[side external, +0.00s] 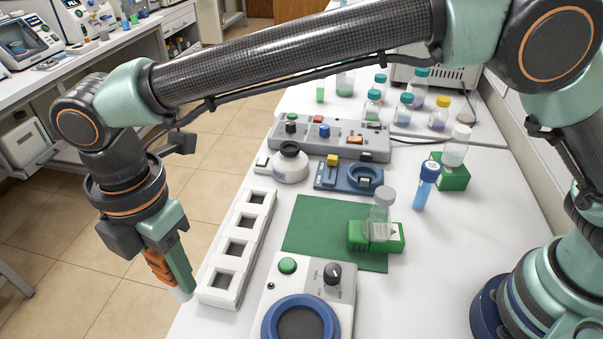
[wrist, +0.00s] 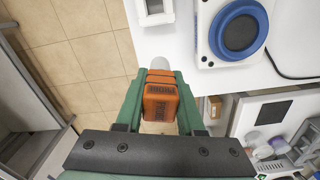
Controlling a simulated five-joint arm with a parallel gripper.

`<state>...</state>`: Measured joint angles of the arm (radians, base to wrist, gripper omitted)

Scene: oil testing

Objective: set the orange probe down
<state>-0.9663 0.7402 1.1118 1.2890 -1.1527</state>
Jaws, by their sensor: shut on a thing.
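The orange probe (wrist: 160,97) is between the green fingers of my gripper (wrist: 158,80) in the wrist view. In the side view the probe (side external: 158,266) shows at the fingertips, and a pale tip points down beneath it. My gripper (side external: 172,268) is shut on the probe at the left edge of the white table. It is left of the white rack with square openings (side external: 216,296). Whether the pale tip touches the table edge I cannot tell. Part of the probe is hidden by the near finger.
A white device with a blue ring (side external: 301,318) stands right of the rack. Beyond are a green mat (side external: 305,225), a green block with a clear bottle (side external: 398,238), a blue-capped tube (side external: 424,185) and a grey station (side external: 340,140). Tiled floor (side external: 110,305) lies left of the table.

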